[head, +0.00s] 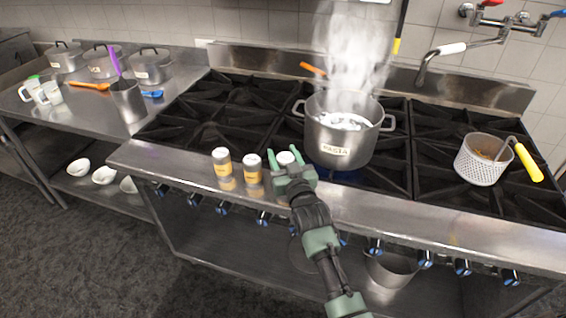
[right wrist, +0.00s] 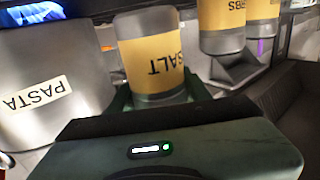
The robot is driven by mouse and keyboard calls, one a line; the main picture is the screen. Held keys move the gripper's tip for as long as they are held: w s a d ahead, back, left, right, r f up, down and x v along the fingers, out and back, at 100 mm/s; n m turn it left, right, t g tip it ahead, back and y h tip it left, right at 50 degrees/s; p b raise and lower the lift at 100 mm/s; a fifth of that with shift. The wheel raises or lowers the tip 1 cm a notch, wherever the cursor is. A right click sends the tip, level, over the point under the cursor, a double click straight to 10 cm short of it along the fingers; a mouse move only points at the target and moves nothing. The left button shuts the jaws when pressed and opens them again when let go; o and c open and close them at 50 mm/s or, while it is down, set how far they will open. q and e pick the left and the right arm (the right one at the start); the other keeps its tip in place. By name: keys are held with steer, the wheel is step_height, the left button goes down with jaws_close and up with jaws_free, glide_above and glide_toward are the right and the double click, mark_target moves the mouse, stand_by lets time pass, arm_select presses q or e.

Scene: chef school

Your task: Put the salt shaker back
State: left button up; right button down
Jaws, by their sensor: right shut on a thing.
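The salt shaker (right wrist: 152,62), with a yellow SALT label, is between the fingers of my right gripper (right wrist: 155,100) in the right wrist view. In the head view its pale top (head: 285,158) shows between the green fingertips of my right gripper (head: 291,166), and the gripper hides most of its body. It is at the steel front ledge (head: 400,215) of the stove, in line with two other shakers. I cannot tell whether its base touches the ledge. My left gripper is not in view.
Two yellow-labelled shakers (head: 222,162) (head: 252,169) stand on the ledge just left of my gripper. A steaming PASTA pot (head: 340,145) stands on the burners behind it. A perforated basket (head: 480,165) is at the right. The ledge right of my gripper is clear.

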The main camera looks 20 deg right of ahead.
step_height(320, 180, down, 2)
steer(key=shift+f, duration=0.5)
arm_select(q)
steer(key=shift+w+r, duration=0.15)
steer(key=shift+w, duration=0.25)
arm_select(e)
steer(key=shift+f, duration=0.2)
steer(key=c, duration=0.7)
jaws_free()
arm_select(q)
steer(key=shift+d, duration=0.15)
